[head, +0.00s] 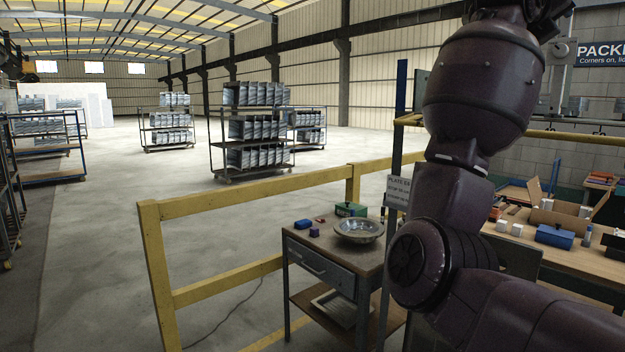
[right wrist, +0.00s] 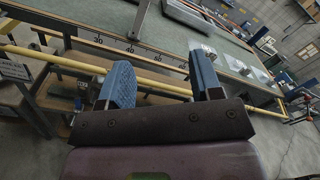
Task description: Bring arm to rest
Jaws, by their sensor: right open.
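My right arm (head: 470,120) fills the right of the head view, bent and raised, with its hand end cut off by the top edge. In the right wrist view my right gripper (right wrist: 164,82) is open, with its two blue-padded fingers wide apart and nothing between them. Beyond the fingers are a yellow rail (right wrist: 100,70) and a long green-topped table (right wrist: 150,32); I cannot tell how far the fingers are from them. My left gripper is not in view.
A small workbench (head: 375,258) holding a metal bowl (head: 359,230) and a green box (head: 350,209) stands behind my arm. A yellow railing (head: 250,196) runs beside it. A packing table (head: 560,262) is at right. Wheeled racks (head: 252,128) stand farther back, with open floor (head: 95,250) at left.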

